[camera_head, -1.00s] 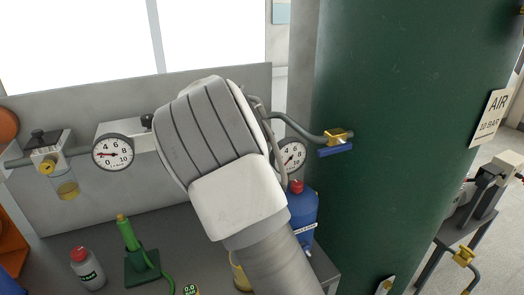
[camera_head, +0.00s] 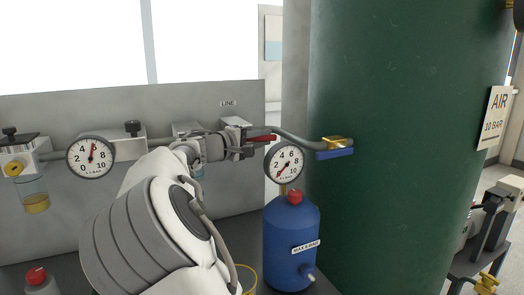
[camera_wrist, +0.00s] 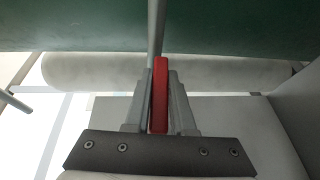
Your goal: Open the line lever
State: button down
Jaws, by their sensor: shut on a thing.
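The line lever is a red handle (camera_head: 262,138) on the pipe below the "LINE" label (camera_head: 228,103). In the wrist view the red lever (camera_wrist: 160,95) lies lengthwise between my two fingers. My gripper (camera_head: 246,141) is shut on it, with a finger on either side (camera_wrist: 159,105). In the head view my gripper and wrist hide the valve body and part of the lever.
Two round gauges, left (camera_head: 91,157) and right (camera_head: 284,162), flank my arm. A blue bottle (camera_head: 291,240) with a red cap stands below the right gauge. A blue-handled brass valve (camera_head: 336,148) sits beside the big green tank (camera_head: 400,150).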

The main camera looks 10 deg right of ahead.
jog(key=shift+r, duration=0.1)
dwell(0.3)
jog(key=c, duration=0.8)
grip_release()
jog(key=shift+o, duration=0.2)
jog(key=f+p+v, duration=0.1)
jog(key=v, duration=1.6)
jog(key=shift+a+r, duration=0.2)
